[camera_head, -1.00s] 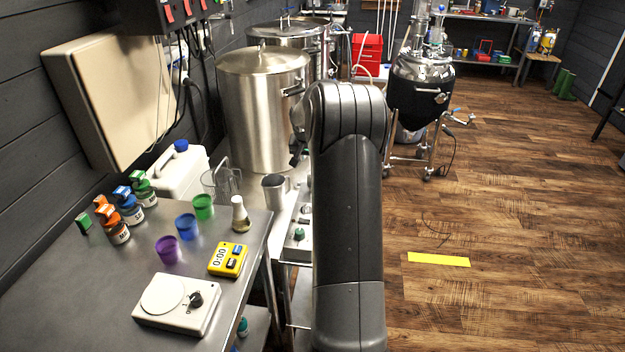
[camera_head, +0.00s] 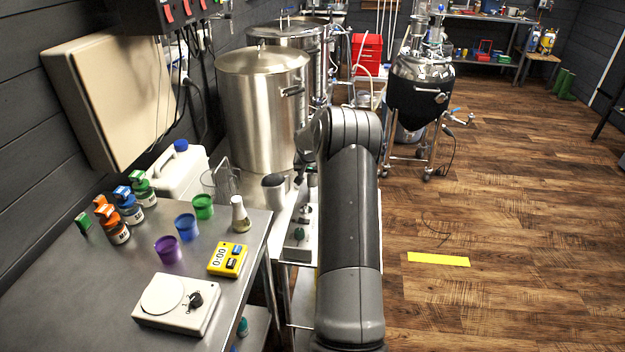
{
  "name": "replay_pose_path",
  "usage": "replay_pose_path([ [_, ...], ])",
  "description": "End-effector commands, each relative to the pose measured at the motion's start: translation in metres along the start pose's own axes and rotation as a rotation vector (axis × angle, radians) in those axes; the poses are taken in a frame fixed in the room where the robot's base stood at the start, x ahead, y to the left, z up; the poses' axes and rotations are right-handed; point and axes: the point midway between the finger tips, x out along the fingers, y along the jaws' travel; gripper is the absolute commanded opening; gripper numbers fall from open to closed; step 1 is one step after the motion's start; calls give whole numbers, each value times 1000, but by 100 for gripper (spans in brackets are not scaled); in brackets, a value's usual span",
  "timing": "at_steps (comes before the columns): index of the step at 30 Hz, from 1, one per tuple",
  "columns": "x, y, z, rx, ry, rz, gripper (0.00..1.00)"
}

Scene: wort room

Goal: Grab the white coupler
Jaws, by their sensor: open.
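I cannot pick out a white coupler in the head view; it may be hidden or too small to tell. My arm rises from the bottom centre and bends at a grey joint in front of the steel counter (camera_head: 303,268). The arm also covers part of the counter beside the large steel kettle (camera_head: 262,105).
The near table (camera_head: 110,268) holds a white scale (camera_head: 176,304), yellow timer (camera_head: 228,259), coloured cups, small bottles and a flask (camera_head: 240,214). A black-jacketed tank (camera_head: 418,95) on wheeled legs stands beyond my arm. The wooden floor at right is clear around a yellow strip (camera_head: 438,259).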

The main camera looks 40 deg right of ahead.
Motion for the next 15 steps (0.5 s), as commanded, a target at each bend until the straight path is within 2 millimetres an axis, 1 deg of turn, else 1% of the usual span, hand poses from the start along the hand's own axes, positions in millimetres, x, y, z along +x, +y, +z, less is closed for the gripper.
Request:
replay_pose_path([
  [5,0,0,0,0,1,0,62],
  [6,0,0,0,0,0,0,60],
  [15,0,0,0,0,0,0,36],
])
